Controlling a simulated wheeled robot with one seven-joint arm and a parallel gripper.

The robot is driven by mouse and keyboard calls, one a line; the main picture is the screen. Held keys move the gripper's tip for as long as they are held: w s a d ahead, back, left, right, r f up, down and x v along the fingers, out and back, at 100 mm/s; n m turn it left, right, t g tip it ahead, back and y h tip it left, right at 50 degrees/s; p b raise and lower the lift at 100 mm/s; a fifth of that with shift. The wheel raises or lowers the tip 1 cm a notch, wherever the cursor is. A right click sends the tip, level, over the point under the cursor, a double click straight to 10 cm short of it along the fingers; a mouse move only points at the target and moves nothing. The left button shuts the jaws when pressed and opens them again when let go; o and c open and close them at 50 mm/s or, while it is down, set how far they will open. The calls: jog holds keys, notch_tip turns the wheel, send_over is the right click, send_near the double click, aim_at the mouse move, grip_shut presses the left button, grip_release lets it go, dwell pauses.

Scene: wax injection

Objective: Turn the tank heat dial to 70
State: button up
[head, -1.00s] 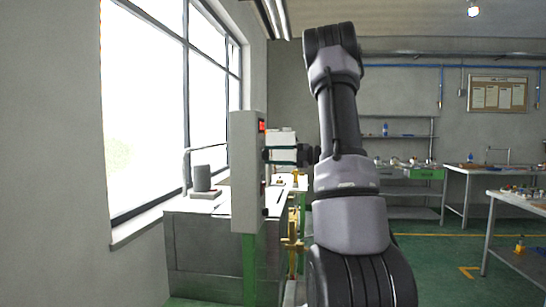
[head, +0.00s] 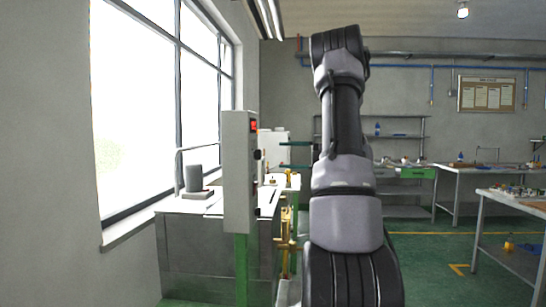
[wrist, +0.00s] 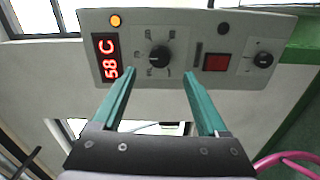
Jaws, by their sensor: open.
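The heat dial (wrist: 159,57) is a round black knob on a light grey control panel (wrist: 100,75), with small scale marks around it. Its exact setting is too small to read. A red display (wrist: 106,58) to its left reads 58 C, sideways in the wrist view. My gripper (wrist: 159,75) is open and empty, its teal fingers pointing at the panel on either side of the dial's lower part in the picture. In the head view my gripper (head: 297,156) stands to the right of the panel box (head: 239,190), with a gap between.
The panel also holds an orange lamp (wrist: 116,20), a red switch (wrist: 216,62) and a second black knob (wrist: 263,60). A metal bench (head: 185,240) stands by the window. Work tables (head: 510,200) stand at the right, with open green floor between.

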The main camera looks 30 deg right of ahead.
jog(key=shift+v, duration=1.6)
jog(key=shift+a, duration=0.1)
jog(key=s+a+r+n+g+h, duration=0.1)
jog(key=s+a+n+g+h, duration=0.2)
jog(key=a+n, duration=0.45)
jog(key=s+a+n+g, duration=0.45)
jog(key=a+n, duration=0.25)
jog(key=a, duration=0.2)
jog(key=s+a+n+t+h, duration=0.2)
jog(key=s+a+n+h, duration=0.2)
jog(key=n, duration=0.8)
jog(key=s+a+n+t+h, duration=0.2)
jog(key=s+a+n+h, duration=0.2)
jog(key=s+n, duration=0.5)
jog(key=n+h, duration=0.2)
jog(key=n, duration=0.2)
jog(key=shift+s+f+t, duration=0.15)
jog(key=shift+f+t, duration=0.2)
jog(key=shift+f, duration=0.05)
jog(key=shift+a, duration=0.15)
jog(key=shift+c, duration=0.3)
